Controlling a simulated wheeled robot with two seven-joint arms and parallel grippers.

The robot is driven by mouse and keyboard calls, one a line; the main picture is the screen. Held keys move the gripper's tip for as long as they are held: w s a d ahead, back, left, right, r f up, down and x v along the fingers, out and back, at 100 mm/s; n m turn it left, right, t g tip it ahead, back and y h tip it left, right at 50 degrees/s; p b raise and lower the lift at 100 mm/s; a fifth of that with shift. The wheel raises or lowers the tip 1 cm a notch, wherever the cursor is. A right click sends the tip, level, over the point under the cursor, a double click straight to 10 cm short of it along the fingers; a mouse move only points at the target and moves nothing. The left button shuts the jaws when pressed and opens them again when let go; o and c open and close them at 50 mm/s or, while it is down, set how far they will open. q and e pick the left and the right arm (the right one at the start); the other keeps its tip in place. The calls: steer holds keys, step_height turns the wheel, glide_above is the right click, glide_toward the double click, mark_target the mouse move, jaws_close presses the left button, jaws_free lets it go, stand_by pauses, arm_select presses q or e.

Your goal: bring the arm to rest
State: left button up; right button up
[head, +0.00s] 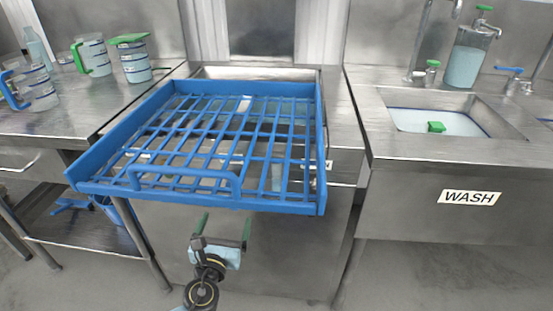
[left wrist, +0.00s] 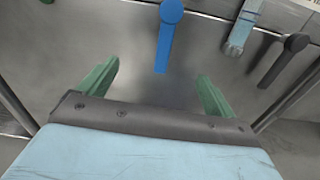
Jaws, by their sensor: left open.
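My left gripper (head: 224,228) shows in the head view below the front edge of the blue rack, in front of the steel cabinet. Its two green fingers stand apart with nothing between them. The left wrist view also shows the open gripper (left wrist: 158,92), with a blue handle-like part (left wrist: 168,38) beyond the fingers and apart from them. My right gripper is in neither view.
A blue slatted rack (head: 318,170) juts out over the cabinet front, above my left gripper. Clear jugs (head: 133,65) stand on the left counter (head: 85,115). At right are a WASH sink (head: 500,122) and a soap dispenser (head: 466,62). Space before the cabinet looks free.

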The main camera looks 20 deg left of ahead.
arm_select(q)
steer(key=shift+s+d, duration=0.1)
steer(key=shift+s, duration=0.35)
steer(key=s+a+f+n+g+h, duration=0.1)
steer(key=s+f+n+g, duration=0.65)
steer(key=n, duration=0.55)
steer(key=s+a+f+n+g, duration=0.1)
steer(key=s+f+n+g, duration=0.4)
steer(key=s+f+n, duration=0.7)
steer(key=s+d+r+n+g+h+p, duration=0.1)
steer(key=s+d+n+g+h+p, duration=0.15)
steer(key=s+p, duration=0.95)
steer(key=s+d+r+n+g+h+p, duration=0.1)
steer(key=s+d+r+n+p, duration=0.2)
steer(key=s+p, duration=0.8)
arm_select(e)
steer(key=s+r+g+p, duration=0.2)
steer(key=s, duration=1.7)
arm_select(q)
step_height(320, 180, down, 6)
steer(key=w+n+b, duration=0.1)
steer(key=b, duration=0.3)
steer(key=shift+w+d+f+b, duration=0.2)
steer(key=shift+f+b, duration=0.05)
steer(key=shift+b, duration=0.1)
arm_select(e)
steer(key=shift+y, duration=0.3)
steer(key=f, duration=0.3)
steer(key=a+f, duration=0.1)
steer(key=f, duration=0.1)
